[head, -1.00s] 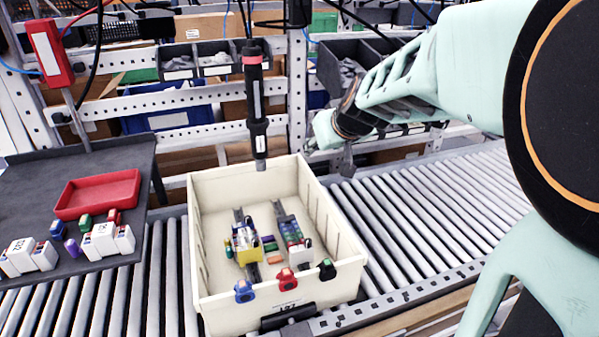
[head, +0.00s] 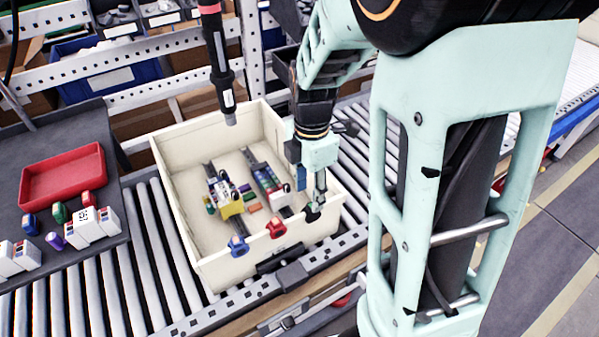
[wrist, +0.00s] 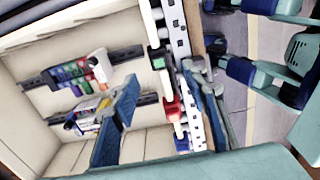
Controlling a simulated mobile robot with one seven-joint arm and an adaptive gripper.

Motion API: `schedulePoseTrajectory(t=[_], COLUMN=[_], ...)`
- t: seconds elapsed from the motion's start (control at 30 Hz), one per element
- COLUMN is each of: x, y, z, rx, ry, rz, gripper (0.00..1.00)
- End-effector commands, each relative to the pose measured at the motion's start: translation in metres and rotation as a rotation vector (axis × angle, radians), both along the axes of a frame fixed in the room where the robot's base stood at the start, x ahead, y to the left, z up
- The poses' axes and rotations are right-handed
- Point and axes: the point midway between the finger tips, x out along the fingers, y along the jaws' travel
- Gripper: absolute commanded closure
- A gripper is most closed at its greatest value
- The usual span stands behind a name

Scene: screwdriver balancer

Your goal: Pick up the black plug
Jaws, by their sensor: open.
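The black plug (head: 312,214) sits on the front rim of the cream bin (head: 215,262), at the right-hand end. In the wrist view a dark plug with a green face (wrist: 157,58) on the rim appears to be it. A red plug (head: 276,228) and a blue plug (head: 238,246) sit farther left on the same rim. My gripper (head: 316,196) points down just above the black plug and partly covers it in the head view. In the wrist view my gripper (wrist: 162,75) is open, its fingers spread on either side of the rim. I cannot tell whether they touch the plug.
Rails with coloured modules (head: 228,200) lie inside the bin. A black hanging screwdriver (head: 220,70) is close above the bin's back. A red tray (head: 62,176) and white parts stand on the dark shelf at left. Conveyor rollers (head: 100,270) surround the bin.

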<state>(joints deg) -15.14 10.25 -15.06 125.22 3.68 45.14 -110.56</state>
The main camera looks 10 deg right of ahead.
Motion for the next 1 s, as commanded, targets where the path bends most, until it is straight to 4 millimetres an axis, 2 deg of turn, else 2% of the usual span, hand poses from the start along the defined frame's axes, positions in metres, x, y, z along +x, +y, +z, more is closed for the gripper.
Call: schedulePoseTrajectory(t=[0.07, 0.27, 0.6, 0.93, 1.0], x=[-0.001, 0.0, 0.0, 0.001, 0.001], y=[0.0, -0.002, -0.006, -0.006, -0.006], z=[-0.01, -0.022, -0.063, -0.068, -0.068], rx=[0.0, 0.0, 0.0, 0.0, 0.0], ry=[0.003, 0.0, -0.001, -0.003, -0.003], rz=[-0.003, -0.003, -0.004, -0.005, -0.005], gripper=[0.59, 0.59, 0.59, 0.59, 0.66])
